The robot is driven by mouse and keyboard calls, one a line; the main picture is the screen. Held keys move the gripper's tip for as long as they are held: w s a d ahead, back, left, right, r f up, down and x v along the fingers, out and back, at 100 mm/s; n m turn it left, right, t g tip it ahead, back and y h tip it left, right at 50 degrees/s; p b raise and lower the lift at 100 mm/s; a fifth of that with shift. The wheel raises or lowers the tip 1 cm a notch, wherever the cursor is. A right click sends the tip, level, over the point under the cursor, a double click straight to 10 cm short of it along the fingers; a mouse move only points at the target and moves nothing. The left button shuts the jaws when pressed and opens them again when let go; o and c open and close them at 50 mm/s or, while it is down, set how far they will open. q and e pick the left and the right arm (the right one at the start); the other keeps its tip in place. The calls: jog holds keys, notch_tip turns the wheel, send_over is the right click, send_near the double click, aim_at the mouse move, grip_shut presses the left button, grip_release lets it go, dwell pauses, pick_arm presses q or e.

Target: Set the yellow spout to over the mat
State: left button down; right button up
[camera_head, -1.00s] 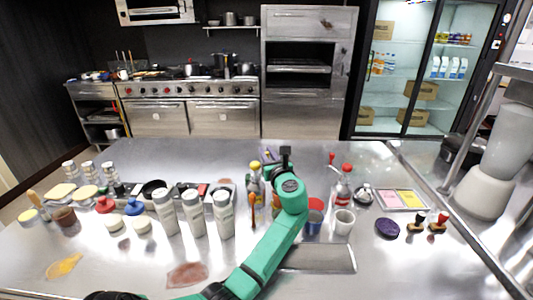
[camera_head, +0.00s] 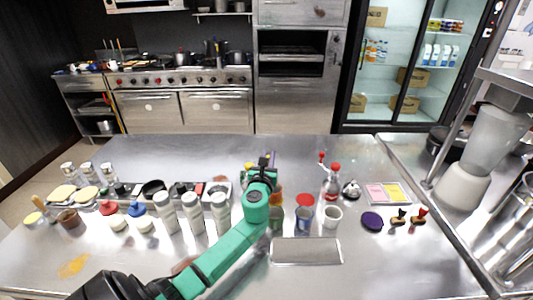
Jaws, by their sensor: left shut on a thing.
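Small yellow parts (camera_head: 248,167), seemingly of the yellow spout, show just left of my left gripper. My arm hides most of the bottle or stand below them. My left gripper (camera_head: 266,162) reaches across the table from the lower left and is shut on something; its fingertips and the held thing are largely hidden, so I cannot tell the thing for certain. A flat grey rectangle (camera_head: 307,251), which looks like the mat, lies on the table in front of the cups, to the right of my green forearm. My right gripper is out of view.
A red-capped bottle (camera_head: 331,184) with a red spout stands right of the gripper. A white cup (camera_head: 332,216) and a blue cup with red inside (camera_head: 304,212) stand behind the grey rectangle. White shakers (camera_head: 193,213) stand left of my arm. The front right table is clear.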

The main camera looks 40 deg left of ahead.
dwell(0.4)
pick_arm(q)
jog(key=c, duration=1.1)
grip_release()
jog(key=shift+o, duration=0.2)
jog(key=b+v, duration=0.1)
jog(key=v, duration=1.3)
jog(key=shift+s, duration=0.4)
